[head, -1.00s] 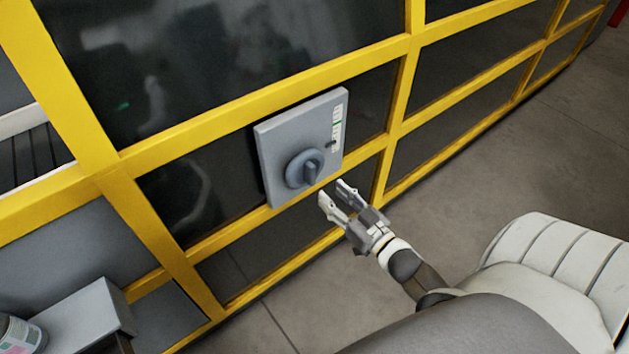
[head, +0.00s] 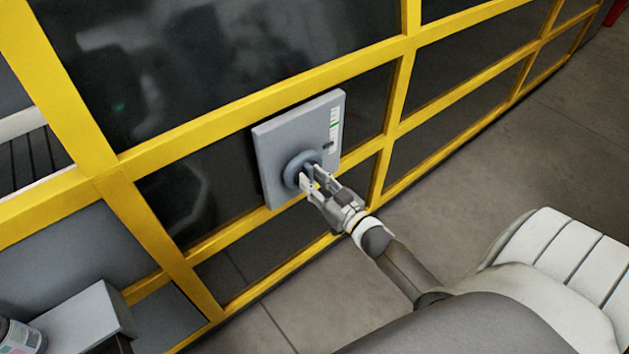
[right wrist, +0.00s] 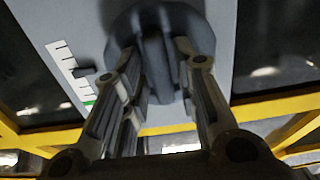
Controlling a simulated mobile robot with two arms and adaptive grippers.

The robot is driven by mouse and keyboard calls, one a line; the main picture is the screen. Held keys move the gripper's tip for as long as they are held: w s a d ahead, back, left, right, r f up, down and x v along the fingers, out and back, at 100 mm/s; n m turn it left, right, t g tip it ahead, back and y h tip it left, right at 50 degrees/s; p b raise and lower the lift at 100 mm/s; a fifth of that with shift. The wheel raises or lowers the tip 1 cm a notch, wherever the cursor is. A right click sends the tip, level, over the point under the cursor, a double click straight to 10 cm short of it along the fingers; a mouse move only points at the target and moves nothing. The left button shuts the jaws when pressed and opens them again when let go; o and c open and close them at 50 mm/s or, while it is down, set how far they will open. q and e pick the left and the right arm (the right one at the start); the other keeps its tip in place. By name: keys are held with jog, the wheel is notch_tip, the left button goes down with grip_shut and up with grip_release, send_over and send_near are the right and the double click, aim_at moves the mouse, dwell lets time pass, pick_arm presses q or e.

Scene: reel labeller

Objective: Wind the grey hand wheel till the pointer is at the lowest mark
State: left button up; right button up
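The grey hand wheel (head: 294,180) is on a light grey panel (head: 280,136). It is round with a raised bar across it, and also fills the upper middle of the right wrist view (right wrist: 120,28). My right gripper (head: 311,175) is at the wheel, its two fingers open on either side of the bar (right wrist: 154,68), with narrow gaps seeming to show. A white scale (head: 337,112) with a green mark (head: 335,124) runs along the panel's right side. The small dark pointer (head: 328,147) is below the green mark, near the scale's lower end; it also shows in the wrist view (right wrist: 84,72). My left gripper is out of view.
The panel sits on a yellow frame (head: 230,97) with dark panes. A grey box (head: 80,318) and a labelled container (head: 20,335) are at the lower left. Grey floor (head: 455,205) lies open to the right.

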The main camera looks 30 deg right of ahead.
grip_shut()
jog(key=shift+n, duration=0.4)
jog(key=n, duration=0.2)
jog(key=shift+n, duration=0.4)
jog(key=n, duration=0.4)
jog(key=shift+d+n, duration=0.1)
jog(key=shift+n, duration=0.2)
jog(key=n, duration=0.4)
jog(key=n+b, duration=0.1)
jog(key=n, duration=0.4)
jog(key=shift+r, duration=0.1)
jog(key=shift+n, duration=0.3)
